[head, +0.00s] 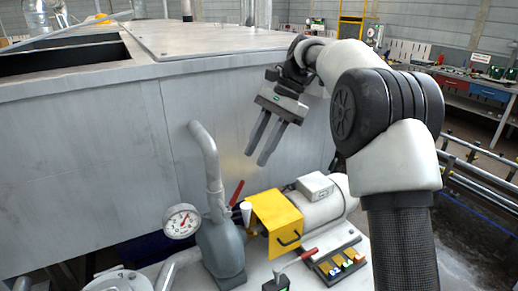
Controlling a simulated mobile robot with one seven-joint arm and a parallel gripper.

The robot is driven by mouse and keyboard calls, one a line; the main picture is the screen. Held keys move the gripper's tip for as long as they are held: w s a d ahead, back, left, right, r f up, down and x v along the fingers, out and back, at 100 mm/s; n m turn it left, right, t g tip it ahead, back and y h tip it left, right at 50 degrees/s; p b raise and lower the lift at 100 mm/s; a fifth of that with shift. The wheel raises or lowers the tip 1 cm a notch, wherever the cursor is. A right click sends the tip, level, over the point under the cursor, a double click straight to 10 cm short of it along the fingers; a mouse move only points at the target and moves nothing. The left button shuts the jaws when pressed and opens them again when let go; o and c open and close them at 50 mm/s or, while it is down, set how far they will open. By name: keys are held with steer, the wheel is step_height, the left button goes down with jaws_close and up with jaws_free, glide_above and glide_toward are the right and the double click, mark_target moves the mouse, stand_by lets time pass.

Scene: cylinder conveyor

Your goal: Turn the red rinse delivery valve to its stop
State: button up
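A red lever handle (237,193) stands tilted up beside the grey pump pipe (214,170). A second red lever handle (297,258) lies lower down, sloping over the base in front of the motor. I cannot tell which of the two is the rinse delivery valve; no label is readable. My gripper (257,159) hangs above the upper red handle, fingers pointing down and left. Its two fingers are apart with nothing between them. It appears clear of both handles.
A yellow guard (274,222) and a grey motor (325,207) sit beside the handles. A round gauge (181,221) is left of the pump (221,250). A large metal tank (90,160) stands behind. Small coloured switches (342,264) are at lower right.

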steer(key=shift+f, duration=0.15)
steer(key=c, duration=0.4)
steer(key=s+f+y+b, duration=0.1)
steer(key=f, duration=0.1)
steer(key=s+f+n+g+y, duration=0.1)
steer(key=f, duration=0.1)
steer(key=s+d+f+g+y+b, duration=0.1)
steer(key=f, duration=0.1)
steer(key=shift+s+n+b, duration=0.15)
steer(key=shift+n+b, duration=0.15)
steer(key=shift+b, duration=0.05)
jaws_close()
steer(key=s+d+f+m+t+y+b, duration=0.35)
steer(key=d+f+t+y+b, duration=0.65)
steer(key=t, duration=0.5)
steer(key=p, duration=0.4)
glide_toward(234, 199)
steer(key=w+a+r, duration=0.1)
steer(key=w+a, duration=0.2)
steer(key=w, duration=0.2)
steer(key=shift+a+r+n+y, duration=0.2)
steer(key=shift+r+n+y, duration=0.15)
steer(key=shift+y, duration=0.05)
